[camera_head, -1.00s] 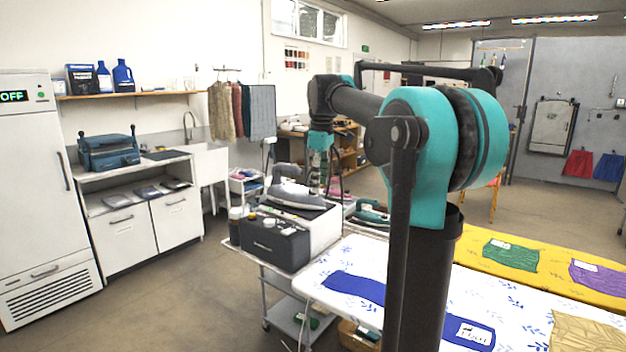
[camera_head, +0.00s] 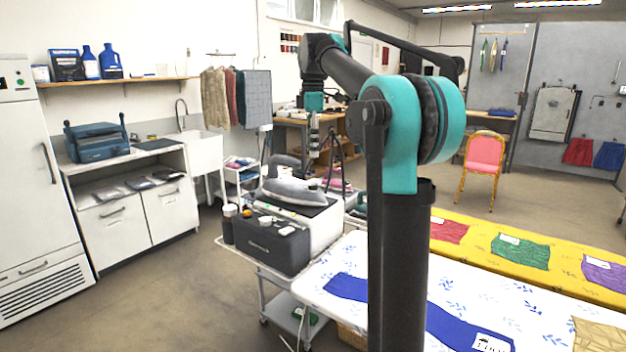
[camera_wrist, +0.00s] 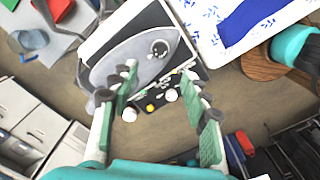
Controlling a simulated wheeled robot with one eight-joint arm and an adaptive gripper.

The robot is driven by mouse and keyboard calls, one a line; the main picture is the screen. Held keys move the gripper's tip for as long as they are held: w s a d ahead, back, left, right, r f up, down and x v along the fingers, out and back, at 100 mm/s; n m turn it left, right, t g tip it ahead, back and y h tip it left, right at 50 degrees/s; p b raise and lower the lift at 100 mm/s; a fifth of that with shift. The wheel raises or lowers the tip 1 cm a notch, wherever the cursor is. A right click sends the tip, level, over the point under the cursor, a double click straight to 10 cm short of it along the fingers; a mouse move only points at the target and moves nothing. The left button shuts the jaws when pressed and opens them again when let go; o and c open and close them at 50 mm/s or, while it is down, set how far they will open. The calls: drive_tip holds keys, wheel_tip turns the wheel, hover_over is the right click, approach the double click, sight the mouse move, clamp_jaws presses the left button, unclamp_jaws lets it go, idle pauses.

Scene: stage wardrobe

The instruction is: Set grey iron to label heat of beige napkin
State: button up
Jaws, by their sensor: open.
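The grey iron (camera_head: 292,191) rests on its white and dark station (camera_head: 325,230) on a cart. In the wrist view the iron (camera_wrist: 125,68) lies beyond and between my fingers, with a round dark-marked dial (camera_wrist: 160,47) on it. My gripper (camera_wrist: 160,98) is open and empty, apart from the iron. In the head view my gripper (camera_head: 314,150) hangs above and behind the iron. The beige napkin (camera_head: 598,336) lies at the lower right edge of the table, partly cut off; no label on it shows.
A dark box (camera_head: 270,246) with several small knobs stands in front of the station, beside dark bottles. The ironing table (camera_head: 340,265) holds a blue cloth (camera_head: 465,330) with a white label. A yellow table (camera_head: 470,232) behind holds red, green and purple cloths. A pink chair (camera_head: 485,152) stands beyond.

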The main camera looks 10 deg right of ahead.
sight(313, 184)
wheel_tip(313, 184, down, 10)
drive_tip(key=shift+f, duration=0.25)
drive_tip(key=shift+c, duration=0.4)
clamp_jaws()
